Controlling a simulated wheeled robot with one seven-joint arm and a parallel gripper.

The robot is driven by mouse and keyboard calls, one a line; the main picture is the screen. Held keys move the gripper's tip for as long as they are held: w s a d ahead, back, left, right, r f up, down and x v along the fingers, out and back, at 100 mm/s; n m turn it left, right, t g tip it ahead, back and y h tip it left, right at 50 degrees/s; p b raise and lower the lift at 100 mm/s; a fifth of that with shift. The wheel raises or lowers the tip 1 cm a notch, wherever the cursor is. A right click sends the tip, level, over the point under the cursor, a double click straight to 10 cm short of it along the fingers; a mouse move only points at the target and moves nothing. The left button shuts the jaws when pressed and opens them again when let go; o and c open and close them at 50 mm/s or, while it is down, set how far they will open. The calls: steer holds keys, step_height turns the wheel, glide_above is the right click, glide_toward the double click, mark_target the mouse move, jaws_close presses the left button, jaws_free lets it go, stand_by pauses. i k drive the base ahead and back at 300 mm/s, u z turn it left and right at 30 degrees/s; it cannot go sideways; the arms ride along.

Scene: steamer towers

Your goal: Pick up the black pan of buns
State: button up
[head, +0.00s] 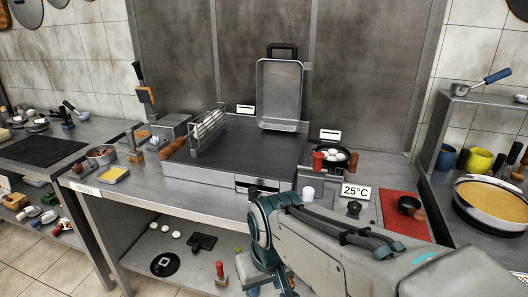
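A small round black pan (353,161) stands at the right of the griddle, near its back right corner. White round buns (334,154) lie in it. A red cup-like object (318,161) is just in front and to the left, and hides part of the pan's left side. My arm crosses the lower right of the view, in front of the counter and below the pan. Its fingers do not show in the head view, so I cannot see whether my gripper is open or shut. The arm stays apart from the pan in the picture.
A flat dark griddle (255,150) fills the middle of the counter, with an upright metal tray (280,95) behind it. A wire rack (208,128) stands at its left. A pan of yellow food (495,200) is far right.

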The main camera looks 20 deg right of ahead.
mark_target(336, 156)
steer(key=u, duration=0.3)
steer(key=i, duration=0.35)
steer(key=z, duration=1.5)
steer(key=k, duration=0.5)
steer(key=u, duration=0.9)
steer(key=i, duration=0.95)
steer(key=z, duration=2.55)
